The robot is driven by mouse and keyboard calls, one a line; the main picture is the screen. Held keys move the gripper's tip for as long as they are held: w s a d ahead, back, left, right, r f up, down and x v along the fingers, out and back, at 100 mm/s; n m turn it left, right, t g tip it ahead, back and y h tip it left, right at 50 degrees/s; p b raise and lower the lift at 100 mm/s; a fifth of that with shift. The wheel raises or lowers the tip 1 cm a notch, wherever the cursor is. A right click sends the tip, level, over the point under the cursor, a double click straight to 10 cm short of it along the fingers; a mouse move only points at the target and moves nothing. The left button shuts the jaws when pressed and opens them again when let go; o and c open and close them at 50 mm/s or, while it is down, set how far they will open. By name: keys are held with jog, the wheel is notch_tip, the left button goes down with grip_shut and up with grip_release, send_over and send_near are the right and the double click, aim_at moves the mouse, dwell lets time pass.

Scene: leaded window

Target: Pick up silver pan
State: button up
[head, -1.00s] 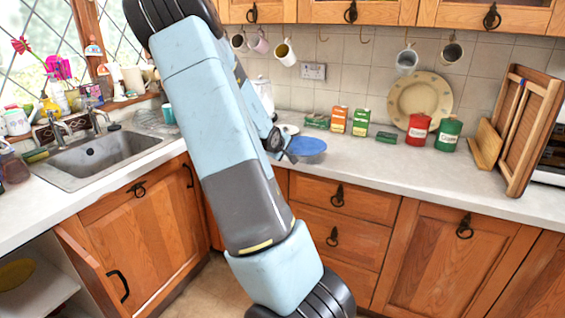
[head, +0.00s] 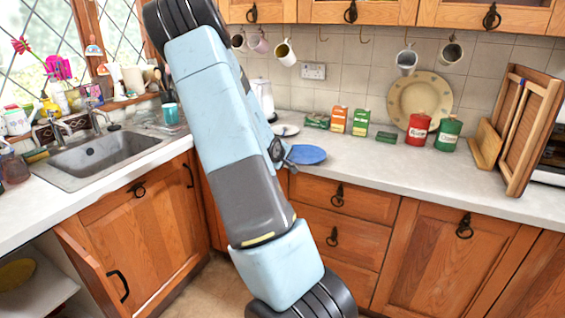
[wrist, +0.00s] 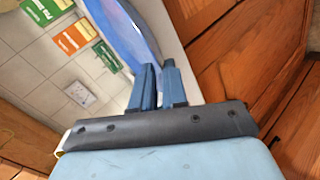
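I cannot make out a silver pan in either view. My gripper (head: 288,161) is at the left edge of a round blue plate (head: 307,154) at the counter, partly hidden behind my arm in the head view. In the wrist view the two blue fingers of my gripper (wrist: 157,65) are close together, with the rim of the blue plate (wrist: 128,32) running in between them. The fingers appear closed on that rim. I cannot tell whether the plate touches the counter.
The sink (head: 95,157) is at the left. Along the back wall stand an orange carton (head: 338,119), a green carton (head: 361,122), red (head: 418,128) and green (head: 449,133) canisters and a cream plate (head: 420,100). Wooden boards (head: 527,130) stand right. The counter's front is clear.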

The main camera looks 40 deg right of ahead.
jog(key=shift+o, duration=1.3)
jog(key=v, duration=1.2)
